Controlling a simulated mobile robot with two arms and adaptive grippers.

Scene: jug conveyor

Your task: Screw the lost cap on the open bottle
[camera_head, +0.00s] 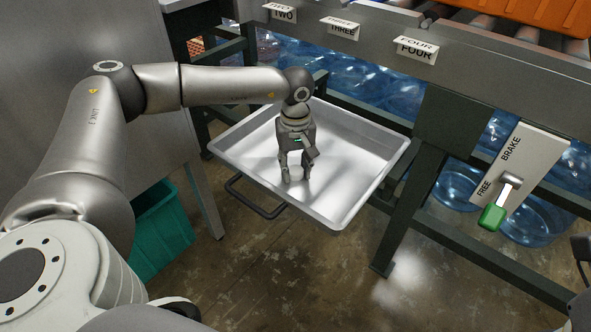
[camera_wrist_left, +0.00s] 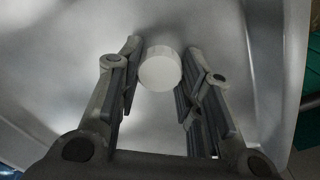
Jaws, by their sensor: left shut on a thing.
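A small white round cap (camera_wrist_left: 160,70) sits between the fingertips of my left gripper (camera_wrist_left: 161,72) in the left wrist view. My left gripper (camera_head: 295,172) is shut on it, fingers pointing down, over the metal tray (camera_head: 348,206). In the head view the cap is pale against the bright tray and hard to make out. Whether the cap touches the tray floor cannot be told. Several blue clear bottles (camera_head: 390,88) lie behind and under the conveyor frame; I cannot tell which bottle is open. My right gripper cannot be made out.
The tray has raised walls and a dark handle (camera_head: 258,202) in front. A conveyor rail (camera_head: 470,62) with labels TWO, THREE and FOUR runs behind. A brake lever with a green grip (camera_head: 492,217) is at right. A teal bin (camera_head: 160,230) stands at left.

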